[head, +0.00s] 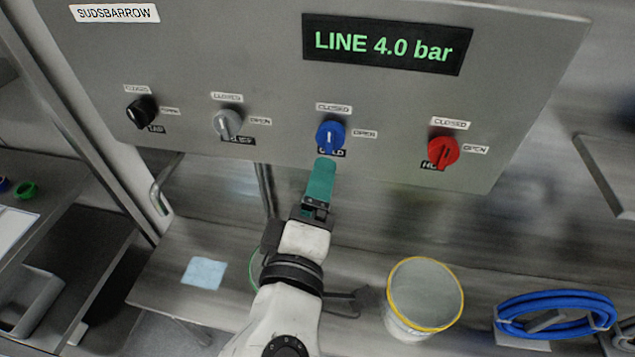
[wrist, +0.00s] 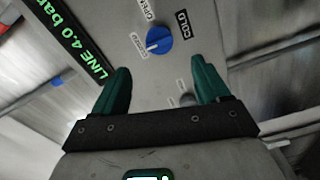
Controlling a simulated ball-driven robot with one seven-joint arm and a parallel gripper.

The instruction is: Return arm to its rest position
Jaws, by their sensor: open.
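My gripper (head: 322,168) is raised in front of the grey panel (head: 230,60), just below the blue COLD knob (head: 330,136) in the head view. In the wrist view my gripper (wrist: 160,72) has its two green fingers spread wide with nothing between them. The blue knob (wrist: 159,41) shows beyond the fingertips, clear of both. Its white mark points toward the CLOSED label. My arm reaches up from the bottom of the head view.
A black knob (head: 142,111), grey knob (head: 227,124) and red knob (head: 443,151) line the panel. A display (head: 387,46) reads LINE 4.0 bar. Below are a yellow-rimmed bucket (head: 462,312), a coiled blue hose (head: 555,301) and a light-blue cloth (head: 204,272).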

